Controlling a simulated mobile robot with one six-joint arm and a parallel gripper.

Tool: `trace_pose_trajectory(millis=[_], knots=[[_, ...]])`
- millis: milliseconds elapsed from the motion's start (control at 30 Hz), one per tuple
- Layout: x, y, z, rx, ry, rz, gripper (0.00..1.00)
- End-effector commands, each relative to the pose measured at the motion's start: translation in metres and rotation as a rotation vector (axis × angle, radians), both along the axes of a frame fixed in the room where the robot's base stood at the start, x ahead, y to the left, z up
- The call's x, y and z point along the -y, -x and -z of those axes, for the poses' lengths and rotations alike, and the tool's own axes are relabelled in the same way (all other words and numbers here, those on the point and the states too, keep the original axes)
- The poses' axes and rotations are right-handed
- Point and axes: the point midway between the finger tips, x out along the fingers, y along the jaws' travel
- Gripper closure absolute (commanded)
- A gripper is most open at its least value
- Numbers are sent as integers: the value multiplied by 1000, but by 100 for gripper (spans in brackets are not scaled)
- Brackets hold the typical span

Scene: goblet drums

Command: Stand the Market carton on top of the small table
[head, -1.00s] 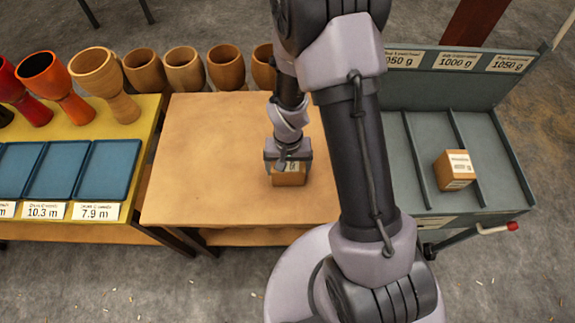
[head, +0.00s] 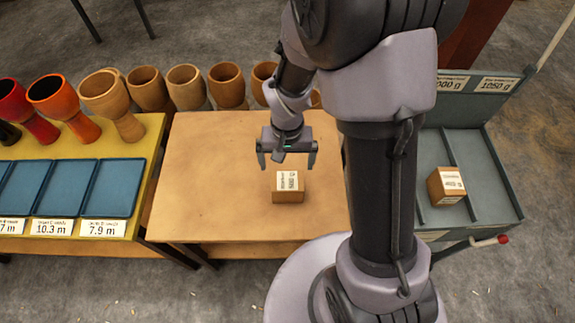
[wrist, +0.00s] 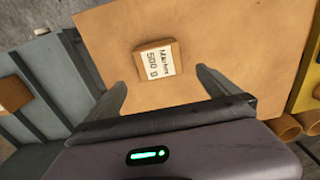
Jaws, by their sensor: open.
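The Market carton (head: 288,187) is a small brown box with a white label. It stands on the tan top of the small table (head: 215,180), towards the front right part.
A grey compartment tray (head: 490,170) at the right holds another brown labelled carton (head: 446,186). A yellow table (head: 140,165) at the left bears blue trays (head: 117,188) and coloured goblet drums (head: 107,95). More wooden drums (head: 186,85) stand behind the small table.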

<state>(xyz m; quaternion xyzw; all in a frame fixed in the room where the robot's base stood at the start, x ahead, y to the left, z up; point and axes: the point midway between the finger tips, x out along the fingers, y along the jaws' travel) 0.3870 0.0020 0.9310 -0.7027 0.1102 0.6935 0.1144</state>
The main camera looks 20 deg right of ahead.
Motion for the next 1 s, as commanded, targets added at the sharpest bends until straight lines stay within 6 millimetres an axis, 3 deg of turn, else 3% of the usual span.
trace_pose_trajectory(millis=[100,200,300,400,567,800,1000], knots=[[-4,4,-69,105,-22,25,0],[-11,30,-142,224,-59,48,0],[-21,68,-196,337,-106,62,0],[-30,102,-227,426,-150,65,0],[-37,128,-243,491,-184,59,0],[-37,130,-243,494,-186,59,0],[-37,129,-212,494,-185,59,0]])
